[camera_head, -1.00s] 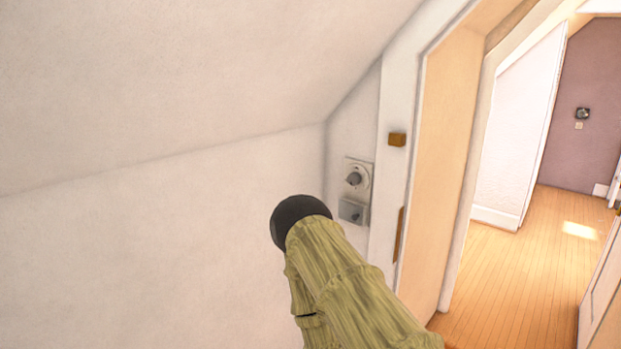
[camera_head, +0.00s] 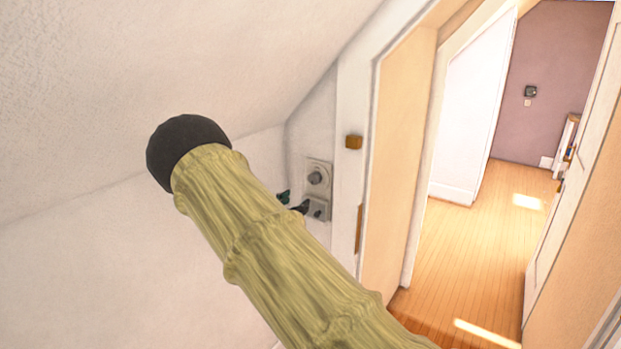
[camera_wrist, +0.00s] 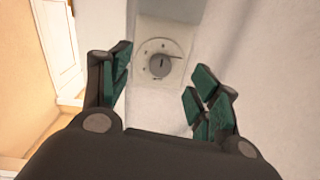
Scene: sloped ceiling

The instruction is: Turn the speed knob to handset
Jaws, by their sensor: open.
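The speed knob (camera_head: 316,177) is a round grey knob on a pale dial, on a wall panel left of the door frame. In the wrist view the knob (camera_wrist: 160,66) shows marks around it and a dark line on its face; lettering is too small to read. My gripper (camera_wrist: 158,74) is open and empty, its green-padded fingers spread on either side of the dial in that picture. It appears apart from the knob. In the head view only bits of my gripper (camera_head: 292,202) show beyond my arm, close to the panel's lower left.
The sloped ceiling (camera_head: 200,60) comes down at the left. A small brown block (camera_head: 354,142) is on the white door trim. The doorway and wood floor (camera_head: 450,250) lie open at the right.

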